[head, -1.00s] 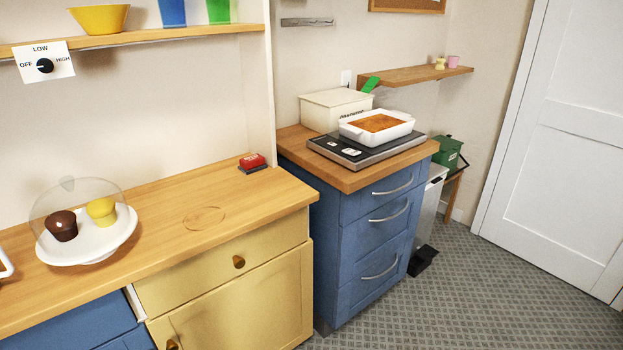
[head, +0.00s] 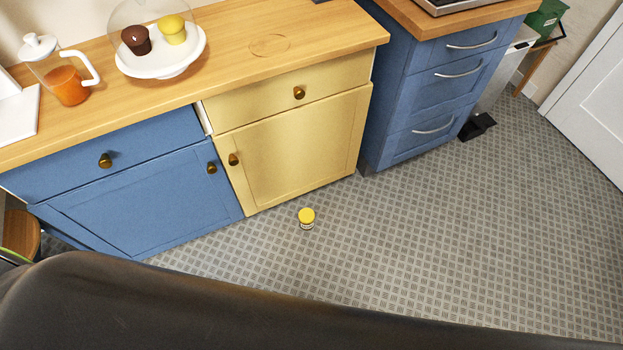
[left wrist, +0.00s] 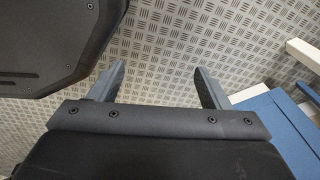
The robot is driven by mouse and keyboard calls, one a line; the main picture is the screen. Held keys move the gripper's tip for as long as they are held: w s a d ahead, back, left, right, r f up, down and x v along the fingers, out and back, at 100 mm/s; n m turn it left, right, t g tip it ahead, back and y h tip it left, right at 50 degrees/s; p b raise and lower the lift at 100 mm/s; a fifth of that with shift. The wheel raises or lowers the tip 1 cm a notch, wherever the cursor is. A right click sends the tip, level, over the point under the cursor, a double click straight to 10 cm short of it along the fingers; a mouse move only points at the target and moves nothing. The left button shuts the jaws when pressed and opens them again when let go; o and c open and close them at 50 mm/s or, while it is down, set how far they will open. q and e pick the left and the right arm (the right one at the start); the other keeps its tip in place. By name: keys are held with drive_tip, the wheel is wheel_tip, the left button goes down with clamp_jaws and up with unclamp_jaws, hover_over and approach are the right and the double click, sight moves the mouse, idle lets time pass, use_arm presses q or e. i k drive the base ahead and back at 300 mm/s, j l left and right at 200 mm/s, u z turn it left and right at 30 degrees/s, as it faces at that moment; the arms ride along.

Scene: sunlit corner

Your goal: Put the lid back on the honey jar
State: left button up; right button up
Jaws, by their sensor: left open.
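A small jar-like object with a yellow top (head: 306,218) stands on the floor in the head view, in front of the yellow cabinet. No separate loose lid shows. My left gripper (left wrist: 158,73) is open and empty in the left wrist view, with patterned floor beyond its fingers. The jar does not show in that view. My right gripper is not in view.
A glass pitcher (head: 68,86) of orange liquid and a domed white cake stand (head: 162,66) are on the wooden counter (head: 232,62). Blue (head: 135,200) and yellow (head: 295,140) cabinets edge the floor. The patterned floor (head: 430,230) to the right is clear.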

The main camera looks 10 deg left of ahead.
sight(306, 228)
drive_tip(key=i+l+u, duration=0.1)
drive_tip(key=u, duration=0.3)
drive_tip(key=i+l+u, duration=0.1)
drive_tip(key=l+u, duration=0.2)
drive_tip(key=u, duration=0.15)
drive_tip(key=i+l+u, duration=0.15)
drive_tip(key=l, duration=0.75)
drive_tip(key=i+l+u, duration=0.2)
drive_tip(key=l, duration=0.7)
drive_tip(key=l+u, duration=0.15)
drive_tip(key=l, duration=0.8)
